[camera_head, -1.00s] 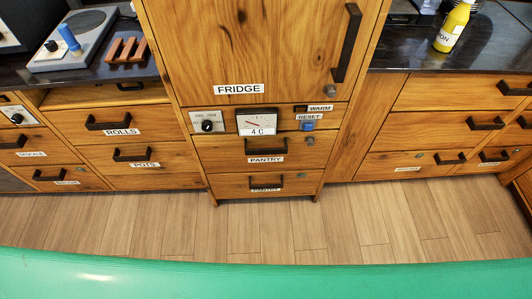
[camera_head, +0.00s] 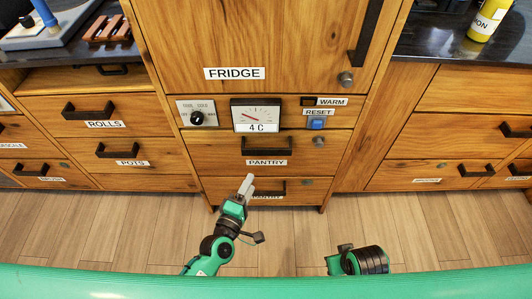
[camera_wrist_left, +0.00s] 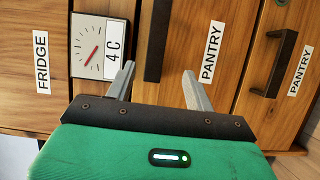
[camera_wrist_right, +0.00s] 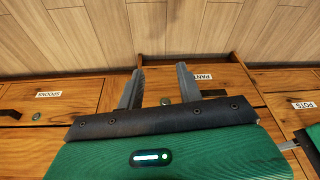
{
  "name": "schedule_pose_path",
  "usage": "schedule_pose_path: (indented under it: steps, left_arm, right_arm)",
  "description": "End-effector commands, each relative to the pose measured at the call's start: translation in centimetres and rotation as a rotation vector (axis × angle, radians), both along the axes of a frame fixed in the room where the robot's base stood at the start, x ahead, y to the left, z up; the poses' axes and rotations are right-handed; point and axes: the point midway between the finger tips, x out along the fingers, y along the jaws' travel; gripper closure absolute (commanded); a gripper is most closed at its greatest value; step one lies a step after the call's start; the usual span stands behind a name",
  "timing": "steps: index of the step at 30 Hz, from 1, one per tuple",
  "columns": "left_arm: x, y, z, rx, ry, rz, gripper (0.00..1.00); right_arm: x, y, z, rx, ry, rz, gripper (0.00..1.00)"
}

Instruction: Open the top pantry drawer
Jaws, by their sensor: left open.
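The top pantry drawer (camera_head: 222,152) is below the fridge dial and looks shut. It has a black bar handle (camera_head: 266,146) and a PANTRY label. A second pantry drawer (camera_head: 308,188) lies under it. My left gripper (camera_head: 247,184) is in front of the lower drawer, below the top handle, and hides part of the lower handle. In the left wrist view it is open and empty (camera_wrist_left: 158,80), with the top handle (camera_wrist_left: 159,40) just beyond the fingers. My right gripper shows in the right wrist view (camera_wrist_right: 160,78), open and empty; in the head view only my right arm shows.
The fridge door (camera_head: 270,35) is above, with a dial gauge (camera_head: 256,114), a knob (camera_head: 197,118) and a blue reset button (camera_head: 317,123). Drawers flank both sides. The wooden floor (camera_head: 130,230) is clear. A yellow bottle (camera_head: 489,18) stands on the right counter.

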Motion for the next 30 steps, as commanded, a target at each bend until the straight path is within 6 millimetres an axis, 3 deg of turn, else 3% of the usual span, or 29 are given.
schedule_pose_path:
  steps: [7,21,30]
  left_arm:
    - [1.9,-0.9,0.6,-0.021,-0.006,0.001,0.46]
    - [10.2,-4.3,0.5,-0.015,-0.006,0.0,0.46]
    - [12.6,-5.3,0.4,-0.015,-0.005,0.0,0.46]
  right_arm:
    - [0.0,0.0,0.4,0.0,-0.002,0.0,0.64]
    - [0.0,0.0,0.8,0.001,-0.008,0.0,0.64]
    - [0.0,-0.1,1.2,0.001,-0.012,0.001,0.64]
